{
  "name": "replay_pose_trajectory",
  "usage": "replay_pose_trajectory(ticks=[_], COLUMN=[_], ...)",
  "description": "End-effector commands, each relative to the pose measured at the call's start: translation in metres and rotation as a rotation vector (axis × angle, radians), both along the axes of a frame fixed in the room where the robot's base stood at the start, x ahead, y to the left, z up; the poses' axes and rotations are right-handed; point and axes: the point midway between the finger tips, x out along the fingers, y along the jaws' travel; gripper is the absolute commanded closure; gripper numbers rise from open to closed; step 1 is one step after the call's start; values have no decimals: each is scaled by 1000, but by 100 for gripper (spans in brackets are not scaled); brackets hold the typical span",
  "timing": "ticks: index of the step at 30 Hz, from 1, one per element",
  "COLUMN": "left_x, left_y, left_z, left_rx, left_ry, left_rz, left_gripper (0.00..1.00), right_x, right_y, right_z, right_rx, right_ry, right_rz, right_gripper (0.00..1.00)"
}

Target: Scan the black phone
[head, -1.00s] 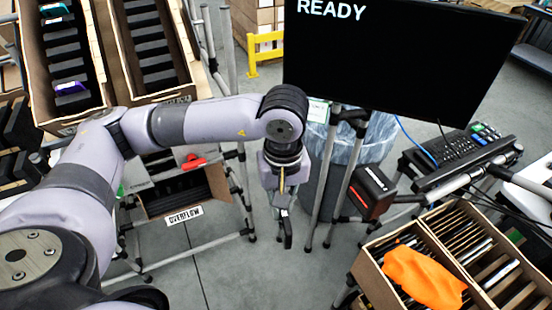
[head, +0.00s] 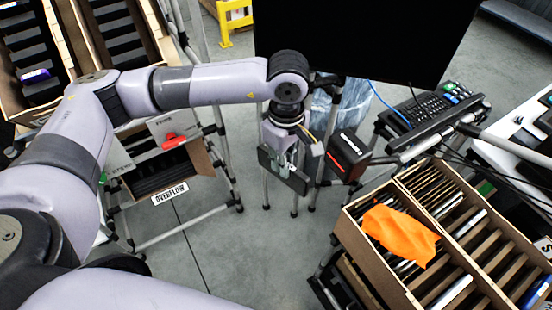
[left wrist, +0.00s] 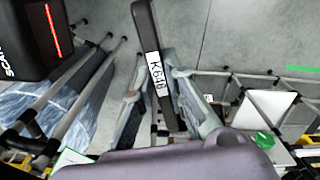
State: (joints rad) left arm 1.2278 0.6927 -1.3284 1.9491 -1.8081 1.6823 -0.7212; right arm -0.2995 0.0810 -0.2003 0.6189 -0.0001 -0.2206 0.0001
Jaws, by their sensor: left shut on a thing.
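My left gripper (head: 288,168) is shut on a black phone (head: 298,183), a thin dark slab held in the air just left of the scanner. In the left wrist view the phone (left wrist: 146,28) stands edge-on between the fingers (left wrist: 160,105), with a white label, seemingly "K646", towards me. The black and red scanner (head: 348,156) is on a stand, close to the phone but apart from it. In the left wrist view the scanner (left wrist: 30,40) is at the upper left with a bright red line on its face. My right gripper is out of view.
A dark monitor (head: 365,40) stands behind; its top is cut off. A keyboard (head: 440,108) is to the right. A carton (head: 345,215) with an orange cloth (head: 400,235) sits lower right. Slotted cartons (head: 85,50) and an overflow bin (head: 205,180) are left. Floor below the gripper is open.

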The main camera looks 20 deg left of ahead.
Motion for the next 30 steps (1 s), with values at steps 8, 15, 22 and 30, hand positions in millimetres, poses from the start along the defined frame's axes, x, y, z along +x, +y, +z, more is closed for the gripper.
replay_pose_trajectory(ticks=[8, 15, 22, 30], left_x=[5, 5, 5, 5], left_y=[-4, -4, -4, -4], left_z=[-6, -4, 12, 39], left_rx=[0, 0, -2, -1], left_ry=[-1, -1, -2, -3], left_rz=[-1, -1, -1, -1], left_gripper=[100, 100, 100, 100], right_x=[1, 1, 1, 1], right_y=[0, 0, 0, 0], right_z=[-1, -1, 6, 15], right_rx=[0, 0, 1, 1], right_ry=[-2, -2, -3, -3], right_rz=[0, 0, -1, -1], right_gripper=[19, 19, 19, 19])
